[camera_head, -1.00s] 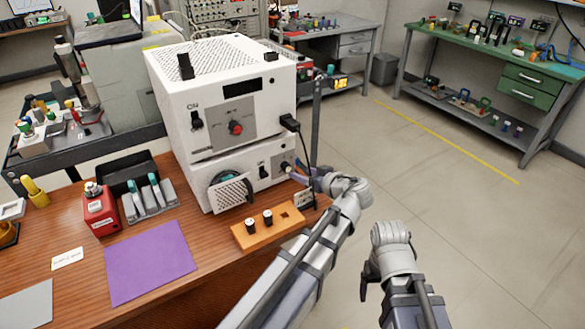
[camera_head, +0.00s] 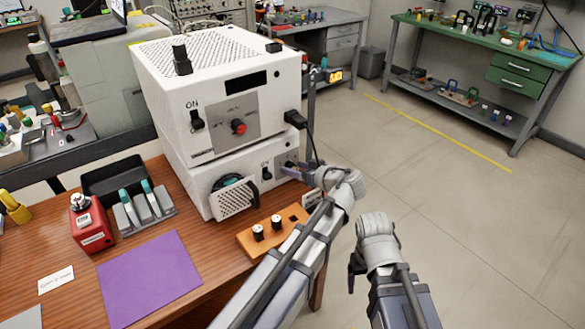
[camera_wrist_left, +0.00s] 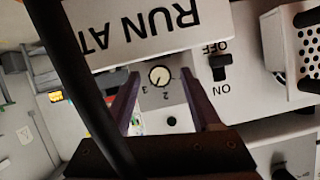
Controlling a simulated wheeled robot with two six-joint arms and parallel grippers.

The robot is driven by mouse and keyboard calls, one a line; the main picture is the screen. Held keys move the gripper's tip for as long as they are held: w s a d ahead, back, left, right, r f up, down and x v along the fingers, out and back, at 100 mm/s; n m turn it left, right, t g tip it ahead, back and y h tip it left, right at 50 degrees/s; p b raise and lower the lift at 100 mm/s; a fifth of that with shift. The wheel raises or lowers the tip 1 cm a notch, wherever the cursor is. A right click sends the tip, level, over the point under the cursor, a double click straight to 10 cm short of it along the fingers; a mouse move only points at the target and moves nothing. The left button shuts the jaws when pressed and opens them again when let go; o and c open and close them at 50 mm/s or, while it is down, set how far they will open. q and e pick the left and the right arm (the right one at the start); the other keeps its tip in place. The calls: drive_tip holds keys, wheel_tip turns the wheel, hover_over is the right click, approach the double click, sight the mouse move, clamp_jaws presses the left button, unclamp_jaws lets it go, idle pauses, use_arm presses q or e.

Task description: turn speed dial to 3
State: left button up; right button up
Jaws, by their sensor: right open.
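The speed dial (camera_wrist_left: 159,76) is a small round pale knob on the white lower unit, with the numbers 2 and 3 beside it in the left wrist view. I cannot tell its exact setting. My left gripper (camera_wrist_left: 161,74) is open, with its two purple-grey fingers on either side of the dial in that view; contact cannot be told. In the head view my left gripper (camera_head: 291,171) is at the lower unit's right front panel and hides the dial. My right gripper (camera_head: 354,278) is open and empty, off the table's right side.
An ON/OFF switch (camera_wrist_left: 221,68) and a "RUN AT" sign (camera_wrist_left: 150,27) are beside the dial. The white upper unit (camera_head: 180,100) has a red knob (camera_head: 239,127). An orange block (camera_head: 262,240) with black-and-white pegs stands in front. A purple mat (camera_head: 150,278) lies nearby.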

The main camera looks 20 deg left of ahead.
use_arm(q)
clamp_jaws()
idle(0.3)
drive_tip(key=shift+w+d+f+m+g+y+b, duration=0.1)
drive_tip(key=shift+w+m+g+y+b, duration=0.1)
drive_tip(key=shift+m, duration=0.25)
drive_tip(key=shift+w+f+m+g+y+b, duration=0.1)
drive_tip(key=shift+m+g+y+b, duration=0.1)
drive_tip(key=shift+m, duration=0.25)
drive_tip(key=shift+s+r+m+g+y+b, duration=0.15)
drive_tip(key=shift+m+g+y+b, duration=0.25)
drive_tip(key=shift+m, duration=0.5)
unclamp_jaws()
